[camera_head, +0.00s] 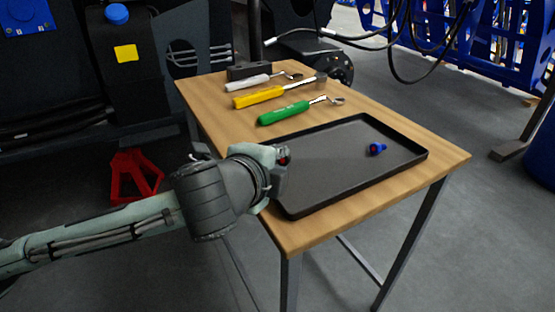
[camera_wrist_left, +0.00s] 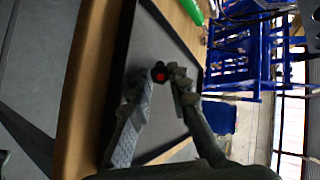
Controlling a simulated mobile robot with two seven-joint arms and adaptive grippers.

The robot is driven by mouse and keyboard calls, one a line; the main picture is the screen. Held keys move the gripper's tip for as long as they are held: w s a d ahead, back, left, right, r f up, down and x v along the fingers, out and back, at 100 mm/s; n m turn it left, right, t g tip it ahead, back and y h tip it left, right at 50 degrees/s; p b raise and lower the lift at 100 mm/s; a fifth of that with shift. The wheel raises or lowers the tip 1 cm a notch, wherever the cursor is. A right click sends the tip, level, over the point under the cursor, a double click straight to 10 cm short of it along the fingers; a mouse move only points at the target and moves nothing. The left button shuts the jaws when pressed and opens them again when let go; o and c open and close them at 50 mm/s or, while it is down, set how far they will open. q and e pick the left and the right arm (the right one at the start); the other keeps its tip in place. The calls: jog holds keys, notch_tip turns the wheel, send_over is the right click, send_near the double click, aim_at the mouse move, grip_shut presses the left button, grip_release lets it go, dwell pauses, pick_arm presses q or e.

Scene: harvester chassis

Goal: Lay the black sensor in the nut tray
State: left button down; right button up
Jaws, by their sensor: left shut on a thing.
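The black sensor, with a red end face, is between the fingertips of my left gripper (camera_head: 278,158). In the left wrist view the sensor (camera_wrist_left: 158,74) shows clearly at the tips of the two fingers (camera_wrist_left: 157,96). In the head view only a small dark and red bit of it (camera_head: 284,160) shows; the gripper hides the rest. The nut tray (camera_head: 325,178) is a dark, flat, low-rimmed tray on the table. My left gripper appears at the tray's left edge in the head view; its height above the tray is hard to tell. My right gripper is not in view.
A blue sensor with a red face (camera_head: 376,149) lies in the tray's right part; the rest of the tray looks bare. Green (camera_head: 285,113), yellow (camera_head: 260,97) and white-handled (camera_head: 248,82) tools and a dark block (camera_head: 249,70) lie behind the tray on the wooden table (camera_head: 330,228).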

pick_arm(q)
jog(key=c, duration=1.3)
grip_release()
jog(key=shift+c, duration=0.2)
notch_tip(320, 180, up, 10)
jog(key=shift+r, duration=0.2)
